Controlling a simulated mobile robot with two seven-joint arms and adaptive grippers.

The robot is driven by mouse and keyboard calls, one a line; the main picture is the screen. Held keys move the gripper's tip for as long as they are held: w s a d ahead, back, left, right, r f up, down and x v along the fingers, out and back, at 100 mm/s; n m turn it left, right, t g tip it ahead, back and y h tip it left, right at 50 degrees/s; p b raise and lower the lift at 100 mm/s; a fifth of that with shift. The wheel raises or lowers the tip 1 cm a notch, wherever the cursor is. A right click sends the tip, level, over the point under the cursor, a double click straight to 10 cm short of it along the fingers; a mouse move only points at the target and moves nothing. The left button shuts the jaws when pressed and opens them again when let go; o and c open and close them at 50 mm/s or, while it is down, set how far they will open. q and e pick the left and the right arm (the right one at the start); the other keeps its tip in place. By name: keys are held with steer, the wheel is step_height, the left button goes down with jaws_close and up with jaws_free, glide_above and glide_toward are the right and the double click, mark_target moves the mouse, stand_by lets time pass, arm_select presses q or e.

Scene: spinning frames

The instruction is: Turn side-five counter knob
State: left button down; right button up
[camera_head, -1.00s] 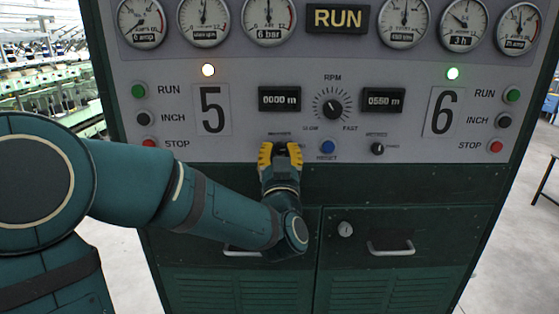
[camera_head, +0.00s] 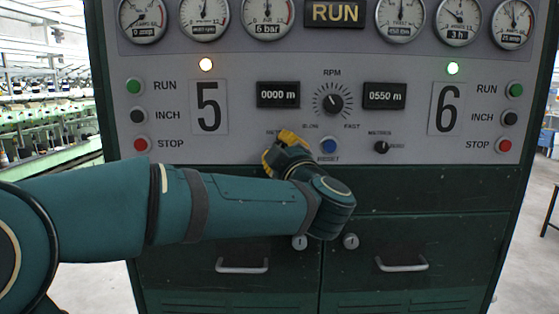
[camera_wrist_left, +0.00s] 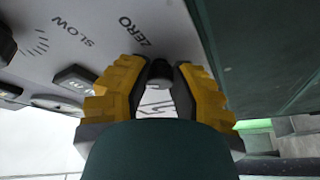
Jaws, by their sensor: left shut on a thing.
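The side-five counter knob is a small dark knob (camera_wrist_left: 159,70) at the lower edge of the grey panel. In the left wrist view it sits between the yellow fingertips of my left gripper, which is shut on it. In the head view my left gripper (camera_head: 284,146) covers the knob, and its fingers are tilted across the panel. The word ZERO is printed beside the knob in the wrist view. The side-five counter display (camera_head: 278,95) above reads 0000 m. My right gripper is not in view.
A blue reset button (camera_head: 328,146) is just right of my left gripper. The side-six counter knob (camera_head: 381,147) is farther right, under a display (camera_head: 385,96) reading 0550 m. The RPM dial (camera_head: 332,102) is above. Green cabinet doors with handles (camera_head: 242,266) are below.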

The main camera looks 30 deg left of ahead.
arm_select(q)
steer(key=n+g, duration=0.1)
steer(key=n, duration=0.2)
steer(key=shift+b, duration=0.4)
steer(key=shift+r+n+g+h, duration=0.15)
steer(key=shift+n+g+h, duration=0.35)
steer(key=shift+n, duration=1)
steer(key=shift+b, duration=0.3)
steer(key=c, duration=0.7)
jaws_free()
steer(key=shift+c, duration=0.2)
steer(key=v, duration=1.2)
